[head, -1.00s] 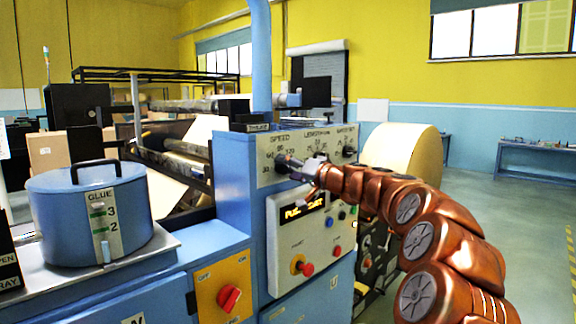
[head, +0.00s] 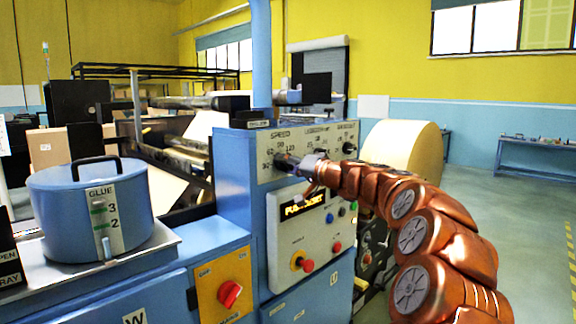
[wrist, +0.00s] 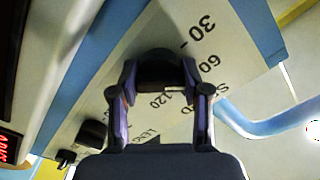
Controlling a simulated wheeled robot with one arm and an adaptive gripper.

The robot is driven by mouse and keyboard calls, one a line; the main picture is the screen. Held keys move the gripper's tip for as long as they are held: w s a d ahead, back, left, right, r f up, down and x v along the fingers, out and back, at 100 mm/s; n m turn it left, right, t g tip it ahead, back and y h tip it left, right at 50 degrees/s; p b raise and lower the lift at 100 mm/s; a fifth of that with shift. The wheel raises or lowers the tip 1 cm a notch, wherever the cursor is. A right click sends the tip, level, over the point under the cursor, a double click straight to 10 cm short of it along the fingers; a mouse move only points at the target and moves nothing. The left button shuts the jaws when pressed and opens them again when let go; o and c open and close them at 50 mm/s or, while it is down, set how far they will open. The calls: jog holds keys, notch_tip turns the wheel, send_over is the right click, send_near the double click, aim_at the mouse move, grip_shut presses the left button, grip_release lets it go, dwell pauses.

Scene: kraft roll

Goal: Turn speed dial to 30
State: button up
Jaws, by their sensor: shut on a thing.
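The speed dial (wrist: 158,68) is a black knob on a pale panel marked 30, 60 and 120, with further marks hard to read. In the wrist view, my gripper (wrist: 159,80) has its two fingers on either side of the knob, shut on it.
More black knobs (wrist: 92,133) sit along the same panel. Below is a lit display (head: 304,207) with several coloured buttons. A red rotary switch (head: 230,293) is on a yellow plate at lower left. A blue glue pot (head: 70,220) stands farther left.

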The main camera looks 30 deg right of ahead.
jog(key=shift+f+b, duration=0.2)
jog(key=shift+b, duration=0.6)
jog(key=shift+n+b, duration=0.4)
jog(key=shift+b, duration=0.1)
jog(key=n+b, duration=0.1)
jog(key=b, duration=0.1)
jog(key=n+b, duration=0.1)
jog(key=b, duration=0.2)
jog(key=shift+f, duration=0.25)
jog(key=n+b, duration=0.3)
jog(key=b, duration=0.3)
jog(key=shift+r, duration=0.15)
jog(key=shift+r+n+b, duration=0.1)
jog(key=shift+n+b, duration=0.8)
jog(key=shift+b, duration=0.3)
jog(key=shift+r+n+b, duration=0.15)
jog(key=shift+n+b, duration=0.5)
jog(key=shift+n, duration=0.15)
